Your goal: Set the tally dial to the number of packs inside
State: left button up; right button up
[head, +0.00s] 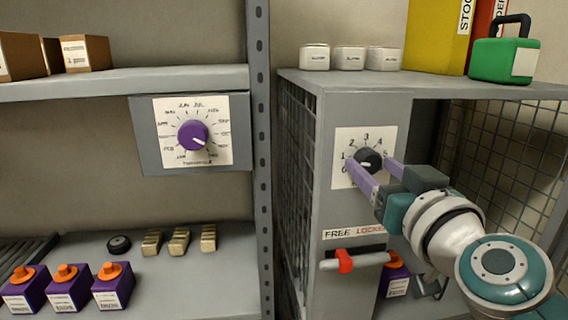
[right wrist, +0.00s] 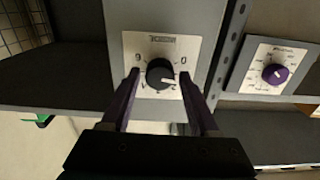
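The tally dial is a black knob (head: 368,159) on a white numbered plate (head: 345,143) on the grey locker front. In the right wrist view the knob (right wrist: 160,74) shows a white pointer mark toward the low-number side; the exact number is unclear. My right gripper (head: 368,164) has its purple fingers on either side of the knob. In the right wrist view its fingers (right wrist: 159,74) are open, with small gaps beside the knob. My left gripper is not in view.
A white bar with a red clip (head: 344,261) crosses the locker front below the dial. Purple packs with orange tops (head: 68,287) stand on the left shelf. A purple dial (head: 193,135) hangs above them. Small white boxes (head: 349,58) and a green case (head: 503,60) sit on top.

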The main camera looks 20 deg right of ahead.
grip_shut()
dwell(0.5)
jog(key=m+p, duration=0.1)
jog(key=m, duration=0.2)
jog(key=shift+r, duration=0.1)
jog(key=m, duration=0.3)
jog(key=shift+p, duration=0.3)
jog(key=shift+m, duration=0.8)
jog(key=shift+o, duration=1.5)
grip_release()
